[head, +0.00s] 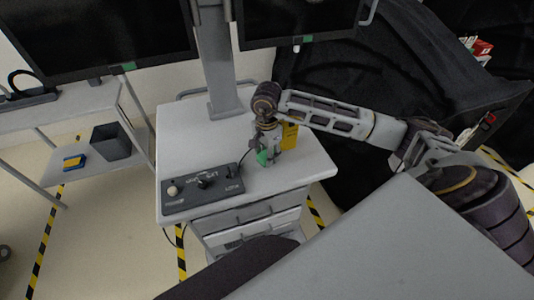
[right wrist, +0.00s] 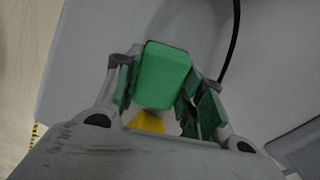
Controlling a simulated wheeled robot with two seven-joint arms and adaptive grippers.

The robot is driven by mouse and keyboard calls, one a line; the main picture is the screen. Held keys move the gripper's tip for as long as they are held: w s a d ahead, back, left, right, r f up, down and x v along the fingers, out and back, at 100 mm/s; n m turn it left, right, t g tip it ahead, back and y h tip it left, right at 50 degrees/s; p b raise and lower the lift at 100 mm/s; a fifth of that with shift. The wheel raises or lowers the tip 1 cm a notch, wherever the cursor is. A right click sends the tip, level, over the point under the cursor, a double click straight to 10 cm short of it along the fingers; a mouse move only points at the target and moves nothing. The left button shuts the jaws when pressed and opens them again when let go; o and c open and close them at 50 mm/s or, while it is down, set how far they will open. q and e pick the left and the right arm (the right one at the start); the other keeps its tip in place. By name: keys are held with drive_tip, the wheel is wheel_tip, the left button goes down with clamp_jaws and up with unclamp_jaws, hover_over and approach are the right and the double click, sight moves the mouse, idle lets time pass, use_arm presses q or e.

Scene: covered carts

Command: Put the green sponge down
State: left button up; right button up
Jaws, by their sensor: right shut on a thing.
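The green sponge (head: 263,158) is in my right gripper (head: 266,152), over the white cart top (head: 307,166) in the head view. In the right wrist view the sponge (right wrist: 163,75) is a green block between the two fingers of the right gripper (right wrist: 165,88), which is shut on it. The finger pads are green too. I cannot tell whether the sponge touches the cart top. My left gripper is not in view.
A control box (head: 203,188) with knobs lies left of the gripper, with a black cable. A yellow object (head: 290,136) stands close behind the gripper. The cart top's right front is clear. A side table with a dark bin (head: 111,142) stands left.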

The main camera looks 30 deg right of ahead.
drive_tip(key=shift+f, duration=0.1)
drive_tip(key=o, duration=1)
drive_tip(key=shift+r+b, duration=0.6)
drive_tip(key=shift+r, duration=5.55)
drive_tip(key=shift+s+f, duration=0.1)
drive_tip(key=shift+s, duration=0.05)
